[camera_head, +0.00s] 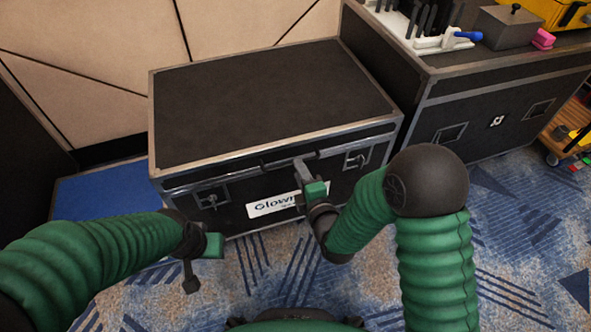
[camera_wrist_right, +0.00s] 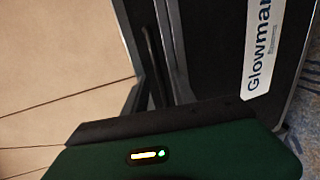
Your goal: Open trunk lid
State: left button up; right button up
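The black trunk (camera_head: 235,205) with metal edges stands on the carpet, and its flat lid (camera_head: 260,95) is down. Its front carries two latches and a white "Glowman" label (camera_head: 265,207), partly hidden behind my right gripper. The label also shows, turned sideways, in the right wrist view (camera_wrist_right: 262,50). My right gripper (camera_head: 302,168) is at the middle of the trunk's front, its tip close to the lid's front edge; I cannot tell whether it touches or how its fingers stand. My left gripper (camera_head: 190,282) hangs apart from the trunk, in front of its left side; its finger opening is unclear.
A second black case (camera_head: 490,110) stands close at the right, with tools, a grey box (camera_head: 512,27) and a yellow case (camera_head: 560,10) on top. A panelled wall (camera_head: 90,70) is behind. Patterned carpet (camera_head: 520,235) is clear in front on the right.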

jog(key=b+x, duration=0.1)
jog(key=x, duration=0.3)
jog(key=shift+w+a, duration=0.1)
jog(key=shift+w, duration=0.05)
grip_shut()
jog(key=shift+f, duration=0.2)
dwell(1.0)
